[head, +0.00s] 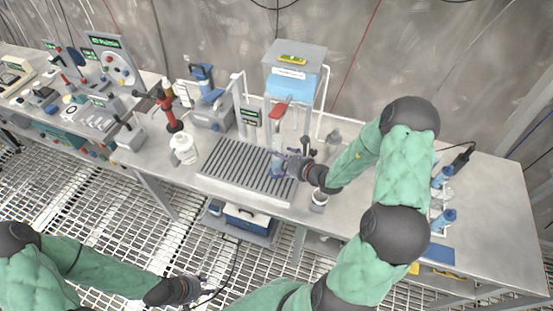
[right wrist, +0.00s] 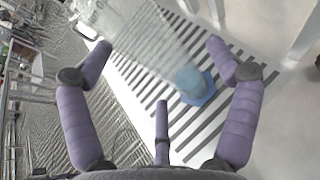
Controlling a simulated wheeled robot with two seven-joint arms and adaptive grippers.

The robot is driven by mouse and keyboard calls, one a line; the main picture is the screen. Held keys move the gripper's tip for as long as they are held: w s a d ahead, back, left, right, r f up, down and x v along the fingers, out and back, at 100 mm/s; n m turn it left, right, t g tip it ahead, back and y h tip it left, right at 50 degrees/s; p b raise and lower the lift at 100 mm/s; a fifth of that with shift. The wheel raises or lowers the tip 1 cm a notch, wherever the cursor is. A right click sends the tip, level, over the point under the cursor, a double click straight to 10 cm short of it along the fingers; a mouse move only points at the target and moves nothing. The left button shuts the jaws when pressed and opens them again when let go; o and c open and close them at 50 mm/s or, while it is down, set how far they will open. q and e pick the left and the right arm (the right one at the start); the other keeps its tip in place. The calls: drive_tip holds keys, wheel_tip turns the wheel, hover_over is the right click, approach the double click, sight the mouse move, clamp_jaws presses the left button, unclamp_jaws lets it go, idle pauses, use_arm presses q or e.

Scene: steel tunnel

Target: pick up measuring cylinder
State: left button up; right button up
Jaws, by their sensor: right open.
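The measuring cylinder (right wrist: 150,38) is clear, with printed marks and a blue base (right wrist: 194,86). In the right wrist view it lies across the space ahead of my right gripper (right wrist: 161,62), whose purple fingers are spread open around it. I cannot tell whether any finger touches it. In the head view, a small blue part (head: 277,168) shows beside my right gripper (head: 290,163) over the slatted drain; the clear body is hard to make out. My left gripper (head: 196,288) is low, above the floor grating, away from the bench, and its finger state is unclear.
The slatted drain tray (head: 235,165) lies on the steel bench. A white jug (head: 184,149) stands to its left and a small cup (head: 318,199) to its right. A blue water tank (head: 292,80) stands behind. Several blue-topped items (head: 443,216) are at the right.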

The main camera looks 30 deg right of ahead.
sight(278, 158)
drive_tip(key=x, duration=0.3)
drive_tip(key=shift+w+a+f, duration=0.1)
drive_tip(key=shift+a+f, duration=0.05)
drive_tip(key=shift+f, duration=0.05)
drive_tip(key=c, duration=1.4)
drive_tip(key=shift+o, duration=0.2)
drive_tip(key=s+a+r+p, duration=0.1)
drive_tip(key=s+a+r, duration=0.2)
drive_tip(key=s+a, duration=0.8)
drive_tip(key=a, duration=0.2)
drive_tip(key=shift+s+a+r, duration=0.3)
drive_tip(key=shift+s+a, duration=0.05)
